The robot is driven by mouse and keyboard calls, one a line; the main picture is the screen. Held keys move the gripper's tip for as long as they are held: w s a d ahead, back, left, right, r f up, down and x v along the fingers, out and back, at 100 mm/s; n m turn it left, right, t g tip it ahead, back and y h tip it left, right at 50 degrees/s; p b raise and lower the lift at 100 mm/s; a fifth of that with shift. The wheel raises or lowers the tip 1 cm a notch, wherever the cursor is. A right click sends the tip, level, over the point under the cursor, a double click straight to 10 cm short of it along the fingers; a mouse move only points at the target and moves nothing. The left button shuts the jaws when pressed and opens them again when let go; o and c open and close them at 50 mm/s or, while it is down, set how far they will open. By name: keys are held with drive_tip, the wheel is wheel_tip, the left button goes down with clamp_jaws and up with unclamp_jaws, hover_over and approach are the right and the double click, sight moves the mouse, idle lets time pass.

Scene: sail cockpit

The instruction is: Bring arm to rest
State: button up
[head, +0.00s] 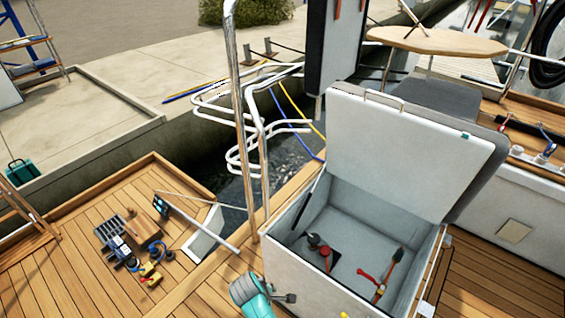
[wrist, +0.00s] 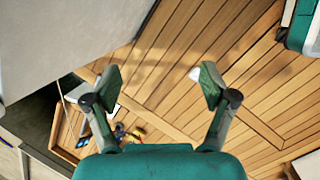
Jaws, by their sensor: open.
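In the head view my gripper (head: 291,298) shows at the bottom middle, by the near left side of an open white locker (head: 410,148). The teal end of my arm lies partly outside the picture. In the wrist view the two fingers of my gripper (wrist: 157,88) are spread apart. Nothing is between them, and wooden deck planks show beyond.
The locker's lid stands up; several tools (head: 378,292) lie inside. A metal pole (head: 239,120) rises left of it. Several items (head: 128,252) lie on the left wooden deck (head: 55,270). Water (head: 285,165) shows in a gap beside the concrete quay (head: 90,120).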

drive_tip(key=s+d+f+m+t+y, duration=0.1)
drive_tip(key=s+d+f+m, duration=0.1)
drive_tip(key=s+d+f, duration=0.35)
drive_tip(key=s+d+r+m+t+y, duration=0.1)
drive_tip(key=s+d+r+m+t, duration=0.15)
drive_tip(key=s+d, duration=0.35)
drive_tip(key=s+d+r+m+t+y, duration=0.1)
drive_tip(key=s+d+m+t+y, duration=0.15)
drive_tip(key=s+d, duration=0.35)
drive_tip(key=s+d+r+m+t, duration=0.1)
drive_tip(key=s+r+m+t, duration=0.1)
drive_tip(key=s+r, duration=0.4)
drive_tip(key=s+d+r+m+t+h, duration=0.1)
drive_tip(key=s+r+m, duration=0.4)
drive_tip(key=r, duration=1)
drive_tip(key=s+d+r+m+t, duration=0.2)
drive_tip(key=s+r, duration=0.5)
drive_tip(key=r, duration=0.4)
drive_tip(key=shift+s+d+m+t, duration=0.2)
drive_tip(key=shift+d+m+t, duration=0.2)
drive_tip(key=shift+m+t, duration=0.35)
drive_tip(key=shift+h, duration=0.25)
